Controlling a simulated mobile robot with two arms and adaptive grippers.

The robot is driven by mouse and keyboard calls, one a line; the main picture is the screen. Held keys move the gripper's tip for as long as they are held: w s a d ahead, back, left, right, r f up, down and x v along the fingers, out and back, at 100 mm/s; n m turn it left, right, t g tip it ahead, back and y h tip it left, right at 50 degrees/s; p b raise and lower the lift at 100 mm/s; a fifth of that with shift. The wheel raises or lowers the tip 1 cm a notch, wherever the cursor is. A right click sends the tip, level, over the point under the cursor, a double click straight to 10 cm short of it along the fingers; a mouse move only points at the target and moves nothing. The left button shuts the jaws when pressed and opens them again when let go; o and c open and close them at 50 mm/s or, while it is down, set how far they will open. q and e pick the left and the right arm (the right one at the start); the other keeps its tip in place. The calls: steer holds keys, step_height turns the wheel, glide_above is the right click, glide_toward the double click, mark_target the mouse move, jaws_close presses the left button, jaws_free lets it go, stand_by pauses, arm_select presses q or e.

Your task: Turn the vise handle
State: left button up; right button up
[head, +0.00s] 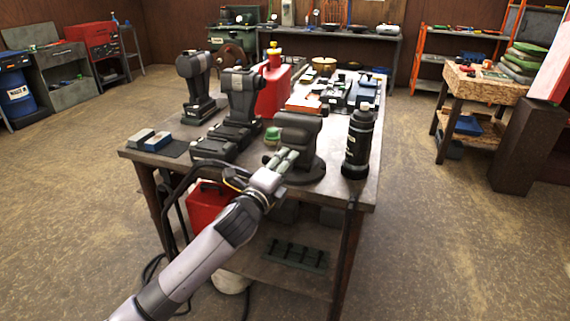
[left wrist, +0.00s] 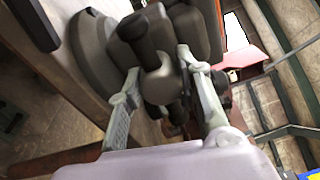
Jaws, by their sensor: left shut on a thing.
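The dark grey vise (head: 300,130) stands on its round base at the near edge of the workbench. My left gripper (head: 284,157) reaches up to its near side and covers the handle in the head view. In the left wrist view, the vise handle (left wrist: 134,27) is a dark bar with a rounded end, passing through a round screw head (left wrist: 160,85). The fingers of my left gripper (left wrist: 157,64) lie on either side of the handle and screw head, shut on them. The exact contact points are partly hidden. My right gripper is not in view.
A black bottle (head: 358,140) stands on the workbench (head: 338,185) just right of the vise. Cordless drills (head: 240,97) and a red jug (head: 273,82) stand to the left and behind. Open floor (head: 440,240) lies to the right.

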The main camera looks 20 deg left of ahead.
arm_select(q)
steer(key=n, duration=0.5)
steer(key=shift+f+n+t+p, duration=0.1)
steer(key=shift+n+t+p, duration=0.2)
steer(key=shift+n+p, duration=0.1)
steer(key=n+y, duration=0.1)
steer(key=n, duration=0.4)
steer(key=shift+t+p, duration=0.3)
steer(key=shift+p, duration=0.1)
steer(key=n+p, duration=0.1)
steer(key=n, duration=0.3)
steer(key=shift+y, duration=0.3)
steer(key=n+p, duration=0.2)
steer(key=n, duration=0.3)
steer(key=shift+d+y, duration=0.1)
steer(key=shift+y, duration=0.2)
steer(key=shift+n, duration=0.3)
steer(key=o, duration=1.2)
steer(key=s, duration=0.4)
steer(key=s+f, duration=0.1)
steer(key=s, duration=0.7)
steer(key=shift+f, duration=0.2)
